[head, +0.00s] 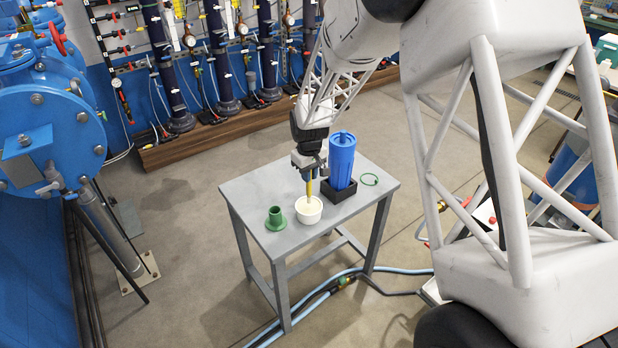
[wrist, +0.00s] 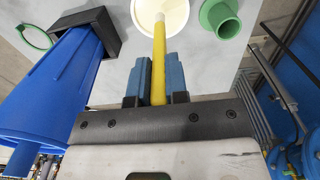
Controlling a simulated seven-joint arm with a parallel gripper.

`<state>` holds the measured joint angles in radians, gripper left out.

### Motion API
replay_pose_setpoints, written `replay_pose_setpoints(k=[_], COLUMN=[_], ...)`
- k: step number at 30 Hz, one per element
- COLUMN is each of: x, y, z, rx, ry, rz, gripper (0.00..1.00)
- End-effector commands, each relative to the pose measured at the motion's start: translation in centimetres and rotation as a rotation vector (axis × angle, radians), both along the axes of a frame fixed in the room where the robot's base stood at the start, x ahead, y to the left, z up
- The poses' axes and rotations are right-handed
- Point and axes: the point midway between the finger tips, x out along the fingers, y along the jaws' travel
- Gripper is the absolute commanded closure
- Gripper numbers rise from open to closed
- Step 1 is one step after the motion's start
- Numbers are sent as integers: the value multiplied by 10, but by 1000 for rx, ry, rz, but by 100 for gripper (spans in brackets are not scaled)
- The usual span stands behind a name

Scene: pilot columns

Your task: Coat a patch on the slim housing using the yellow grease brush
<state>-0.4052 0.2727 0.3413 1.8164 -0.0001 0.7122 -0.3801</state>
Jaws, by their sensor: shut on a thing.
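The yellow grease brush (wrist: 159,60) is upright between the fingers of my gripper (wrist: 155,88), which is shut on its handle. In the head view my gripper (head: 310,170) is above the small table, and the brush (head: 309,187) points down into a cream bowl (head: 309,212). The brush's tip is over or inside the bowl (wrist: 172,14); I cannot tell whether it touches the contents. The blue housing (head: 341,160) stands upright in a black square holder (head: 338,193), just right of my gripper. It shows at the left in the wrist view (wrist: 55,90).
A green flanged cup (head: 275,219) stands left of the bowl. A green ring (head: 370,179) lies right of the housing on the grey table (head: 255,190). The table's left rear is clear. Hoses (head: 330,286) run along the floor below.

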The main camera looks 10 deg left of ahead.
Motion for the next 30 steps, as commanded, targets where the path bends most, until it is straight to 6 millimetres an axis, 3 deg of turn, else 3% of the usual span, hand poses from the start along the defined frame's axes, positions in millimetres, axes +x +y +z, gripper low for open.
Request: replay_pose_setpoints(k=[21, 30], x=[1, 1], y=[0, 0], z=[42, 49], rx=[1, 0], ry=[-2, -1], rz=[0, 0], gripper=[100, 100])
